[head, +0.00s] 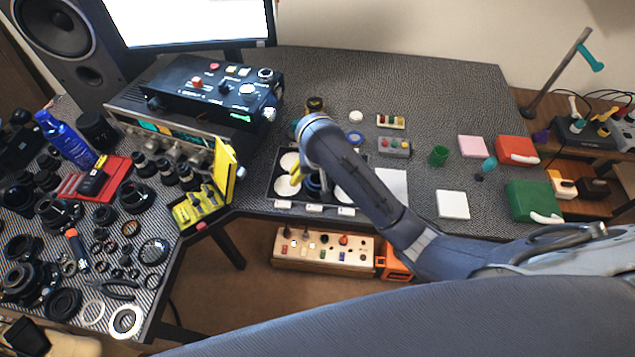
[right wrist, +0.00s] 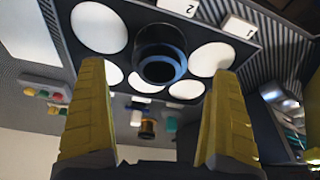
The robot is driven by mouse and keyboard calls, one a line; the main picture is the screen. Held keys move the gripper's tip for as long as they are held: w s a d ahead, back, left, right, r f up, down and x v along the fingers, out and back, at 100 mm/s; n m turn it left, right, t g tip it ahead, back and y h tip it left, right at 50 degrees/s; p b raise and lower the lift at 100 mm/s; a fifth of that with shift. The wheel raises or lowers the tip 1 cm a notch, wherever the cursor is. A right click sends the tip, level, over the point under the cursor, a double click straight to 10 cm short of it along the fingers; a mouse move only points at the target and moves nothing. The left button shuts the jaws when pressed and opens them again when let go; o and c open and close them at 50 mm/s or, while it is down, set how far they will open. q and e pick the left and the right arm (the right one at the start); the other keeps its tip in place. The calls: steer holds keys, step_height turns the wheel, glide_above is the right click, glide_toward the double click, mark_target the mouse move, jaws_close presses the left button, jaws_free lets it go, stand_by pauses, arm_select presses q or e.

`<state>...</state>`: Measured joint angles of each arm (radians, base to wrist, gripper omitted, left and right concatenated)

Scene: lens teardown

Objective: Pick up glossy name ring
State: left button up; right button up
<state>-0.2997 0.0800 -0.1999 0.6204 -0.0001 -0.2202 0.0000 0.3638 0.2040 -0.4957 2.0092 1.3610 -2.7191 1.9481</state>
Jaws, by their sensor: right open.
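A black tray (head: 272,196) with white round pads lies on the front of the bench, below my right gripper (head: 297,174). In the right wrist view a dark lens barrel (right wrist: 160,53) stands among the white pads (right wrist: 98,27). A dark ring forms its near rim; I cannot tell whether this is the glossy name ring. My right gripper (right wrist: 160,85) is open and empty, its yellow fingers spread either side of the barrel in that view, apart from it. In the head view my right arm hides part of the tray. My left gripper is not in view.
Many lens parts and loose rings (head: 126,321) cover the left bench.

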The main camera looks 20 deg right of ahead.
steer(key=shift+w+f, duration=0.1)
steer(key=shift+f, duration=0.25)
steer(key=shift+x, duration=2.45)
steer(key=shift+c, duration=0.4)
steer(key=c, duration=1.2)
